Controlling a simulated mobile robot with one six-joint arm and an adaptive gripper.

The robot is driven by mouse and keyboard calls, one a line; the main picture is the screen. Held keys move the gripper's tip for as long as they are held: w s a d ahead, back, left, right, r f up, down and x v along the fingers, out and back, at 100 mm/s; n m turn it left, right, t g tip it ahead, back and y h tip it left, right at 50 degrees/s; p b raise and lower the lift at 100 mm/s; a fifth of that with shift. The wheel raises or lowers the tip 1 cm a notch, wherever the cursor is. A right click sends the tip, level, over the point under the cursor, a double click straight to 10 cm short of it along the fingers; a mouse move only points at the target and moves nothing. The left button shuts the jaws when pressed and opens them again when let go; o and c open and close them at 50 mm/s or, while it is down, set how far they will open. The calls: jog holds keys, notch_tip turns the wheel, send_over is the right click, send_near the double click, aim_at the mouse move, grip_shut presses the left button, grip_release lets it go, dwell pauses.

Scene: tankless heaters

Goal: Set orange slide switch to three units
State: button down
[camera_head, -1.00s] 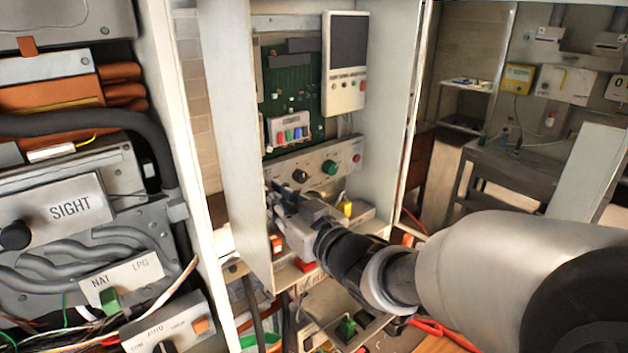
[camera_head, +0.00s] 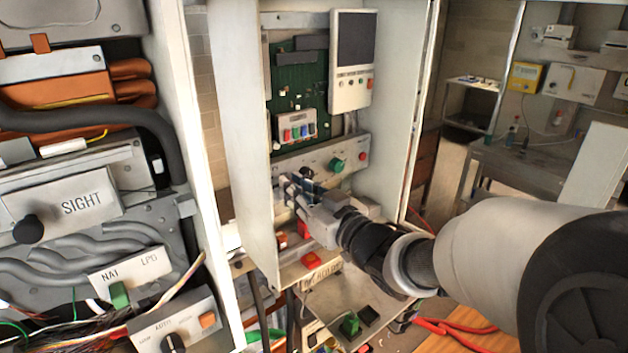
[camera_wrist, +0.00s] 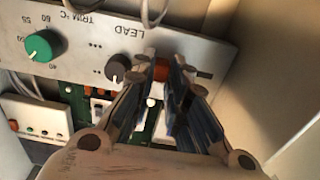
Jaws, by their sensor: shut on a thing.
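The orange slide switch (camera_wrist: 161,70) shows in the wrist view at the edge of a grey control panel, between my fingertips. My gripper (camera_wrist: 163,74) is shut on it, with a finger on each side. The panel (camera_wrist: 190,28) appears upside down there, with the words TRIM °C and LEAD. In the head view my gripper (camera_head: 294,186) is at the lower left of the same panel (camera_head: 318,157), and the switch is hidden behind it. I cannot read which unit mark the switch stands at.
On the panel, a dark knob (camera_wrist: 118,68) is close beside my finger, and a green knob (camera_wrist: 40,46) is farther left. A white cabinet wall (camera_head: 240,130) stands left of my gripper. A red block (camera_head: 311,259) is below it.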

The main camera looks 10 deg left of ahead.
jog(key=c, duration=1.6)
grip_release()
jog(key=shift+w+d, duration=0.1)
jog(key=shift+d, duration=0.05)
jog(key=shift+o, duration=0.2)
